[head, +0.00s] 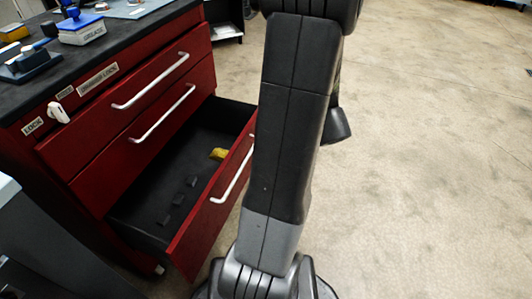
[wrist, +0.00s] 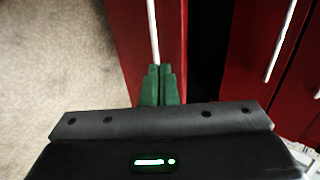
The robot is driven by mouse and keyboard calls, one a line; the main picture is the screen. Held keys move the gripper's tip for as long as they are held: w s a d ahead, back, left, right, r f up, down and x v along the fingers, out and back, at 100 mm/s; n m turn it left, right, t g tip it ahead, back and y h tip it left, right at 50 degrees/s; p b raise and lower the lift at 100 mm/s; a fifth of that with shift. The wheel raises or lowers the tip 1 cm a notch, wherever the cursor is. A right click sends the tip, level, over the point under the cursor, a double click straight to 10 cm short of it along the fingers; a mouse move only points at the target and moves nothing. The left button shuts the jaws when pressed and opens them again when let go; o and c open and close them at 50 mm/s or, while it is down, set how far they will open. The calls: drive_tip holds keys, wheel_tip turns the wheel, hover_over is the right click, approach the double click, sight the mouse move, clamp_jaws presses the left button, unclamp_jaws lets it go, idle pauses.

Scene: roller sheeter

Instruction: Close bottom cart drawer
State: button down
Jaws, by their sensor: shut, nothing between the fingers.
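The red cart's bottom drawer (head: 212,204) is pulled out in the head view. Its black interior is visible, and my arm covers part of its front. Its white bar handle (head: 232,176) also shows in the wrist view (wrist: 152,32), against the red drawer front (wrist: 125,35). My gripper (wrist: 160,70) is shut and empty, with green fingertips close together at the end of the handle. I cannot tell whether they touch the handle or the front. My gripper is hidden in the head view.
Two upper drawers (head: 88,143) are shut. A white lock (head: 58,112) sits at the cart's upper corner. A yellow item (head: 218,154) and several dark blocks lie in the open drawer. The black top (head: 130,35) holds several tools. The floor (head: 430,170) at right is clear.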

sight(232, 160)
drive_tip(key=b+x, duration=0.1)
drive_tip(key=x, duration=0.5)
drive_tip(key=shift+f+b, duration=0.25)
drive_tip(key=shift+b, duration=0.15)
drive_tip(key=a, duration=0.1)
drive_tip(key=w+a, duration=0.1)
drive_tip(key=a, duration=0.1)
drive_tip(key=shift+w+f, duration=0.1)
drive_tip(key=shift+w+a, duration=0.25)
drive_tip(key=shift+a, duration=0.4)
drive_tip(key=shift+b, duration=0.3)
drive_tip(key=w+a, duration=0.3)
drive_tip(key=a, duration=0.5)
drive_tip(key=w+a+b, duration=0.1)
drive_tip(key=w+a, duration=0.3)
drive_tip(key=a, duration=0.4)
drive_tip(key=shift+a, duration=0.4)
drive_tip(key=shift+b, duration=0.3)
